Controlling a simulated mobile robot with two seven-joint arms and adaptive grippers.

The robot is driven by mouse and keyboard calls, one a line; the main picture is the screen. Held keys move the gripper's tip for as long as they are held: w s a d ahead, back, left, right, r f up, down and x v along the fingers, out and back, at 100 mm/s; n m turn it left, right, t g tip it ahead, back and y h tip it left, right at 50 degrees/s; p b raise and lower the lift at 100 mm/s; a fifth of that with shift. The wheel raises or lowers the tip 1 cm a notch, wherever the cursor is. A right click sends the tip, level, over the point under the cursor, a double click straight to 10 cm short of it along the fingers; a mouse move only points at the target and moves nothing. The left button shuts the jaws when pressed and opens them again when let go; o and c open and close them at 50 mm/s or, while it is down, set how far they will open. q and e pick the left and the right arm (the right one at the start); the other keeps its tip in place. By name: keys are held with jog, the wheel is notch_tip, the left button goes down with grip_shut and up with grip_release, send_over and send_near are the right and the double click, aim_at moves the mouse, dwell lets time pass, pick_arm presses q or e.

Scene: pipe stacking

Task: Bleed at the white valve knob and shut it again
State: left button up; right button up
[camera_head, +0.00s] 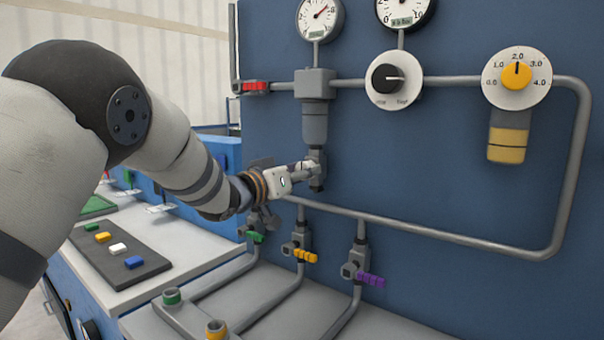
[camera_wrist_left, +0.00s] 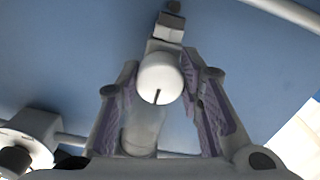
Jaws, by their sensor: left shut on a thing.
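The white valve knob (camera_wrist_left: 160,78) is round, with a dark line on its face that points down in the left wrist view. It sits on a grey fitting below the grey filter bowl (camera_head: 315,122) on the blue panel. My left gripper (camera_head: 308,168) reaches it from the left and is shut on it, with its purple-padded fingers on either side in the left wrist view. The fingers and hand largely hide the knob in the head view. My right gripper is in neither view.
Gauges (camera_head: 320,16), a black-knob dial (camera_head: 388,79) and a yellow-knob dial (camera_head: 516,77) are on the panel. A red lever (camera_head: 256,86) is up left. Green, orange and purple levers (camera_head: 370,280) hang below. A grey pipe loop runs around the right.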

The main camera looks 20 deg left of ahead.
pick_arm(q)
jog(key=shift+m, duration=0.3)
jog(key=m, duration=0.3)
jog(key=shift+m, duration=0.3)
jog(key=m, duration=0.4)
jog(key=shift+m, duration=0.3)
jog(key=m, duration=0.5)
jog(key=shift+a, duration=0.1)
jog(key=shift+w+r+m, duration=0.1)
jog(key=shift+r+m, duration=0.05)
jog(key=shift+m, duration=1.85)
jog(key=o, duration=1.2)
jog(key=shift+c, duration=0.2)
